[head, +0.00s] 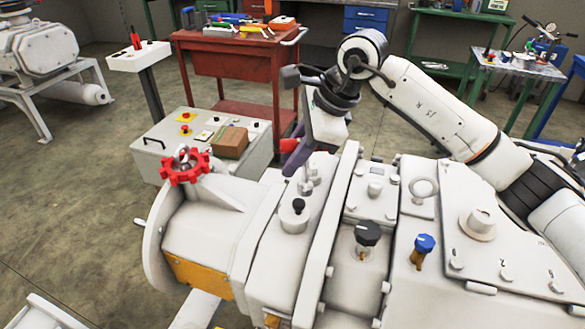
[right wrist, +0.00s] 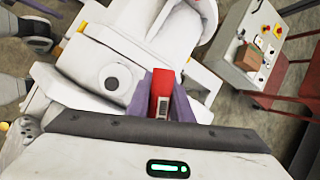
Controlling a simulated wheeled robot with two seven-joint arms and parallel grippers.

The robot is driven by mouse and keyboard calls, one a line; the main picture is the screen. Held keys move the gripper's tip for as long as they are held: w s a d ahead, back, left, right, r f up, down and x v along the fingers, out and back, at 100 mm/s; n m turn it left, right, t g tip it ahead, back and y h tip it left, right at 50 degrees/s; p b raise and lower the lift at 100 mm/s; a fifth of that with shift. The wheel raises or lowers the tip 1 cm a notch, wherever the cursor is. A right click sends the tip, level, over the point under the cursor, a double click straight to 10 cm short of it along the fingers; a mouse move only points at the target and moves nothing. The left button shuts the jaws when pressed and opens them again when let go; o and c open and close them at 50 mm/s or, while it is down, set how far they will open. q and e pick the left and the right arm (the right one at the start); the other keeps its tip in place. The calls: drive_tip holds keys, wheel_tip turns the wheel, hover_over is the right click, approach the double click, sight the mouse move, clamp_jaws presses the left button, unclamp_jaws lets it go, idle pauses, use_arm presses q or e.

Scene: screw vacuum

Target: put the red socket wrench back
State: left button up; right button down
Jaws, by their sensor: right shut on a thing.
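My right gripper (head: 291,163) reaches down over the white vacuum machine (head: 215,225), its purple fingers just above the top flange. It is shut on the red socket wrench (head: 290,145), whose red end shows just beside the fingers. In the right wrist view the red wrench (right wrist: 163,85) stands between the two purple fingers, with a pale metal part below the red. A silver upright part (head: 308,182) stands at the fingertips; I cannot tell whether it belongs to the wrench or the machine. My left gripper is not in view.
A red tool cart (head: 235,58) with tools on top stands behind the machine. A grey control box (head: 150,160) carries a brown carton (head: 231,142). A red handwheel (head: 185,167), a black knob (head: 367,234) and a blue knob (head: 425,243) rise from the machine.

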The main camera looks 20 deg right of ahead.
drive_tip(key=shift+f, duration=1.55)
drive_tip(key=c, duration=1.6)
unclamp_jaws()
drive_tip(key=shift+d+r, duration=0.1)
drive_tip(key=shift+r, duration=0.25)
drive_tip(key=v, duration=1.1)
drive_tip(key=shift+s+d+r, duration=0.1)
drive_tip(key=shift+d+r, duration=0.05)
drive_tip(key=shift+r, duration=0.05)
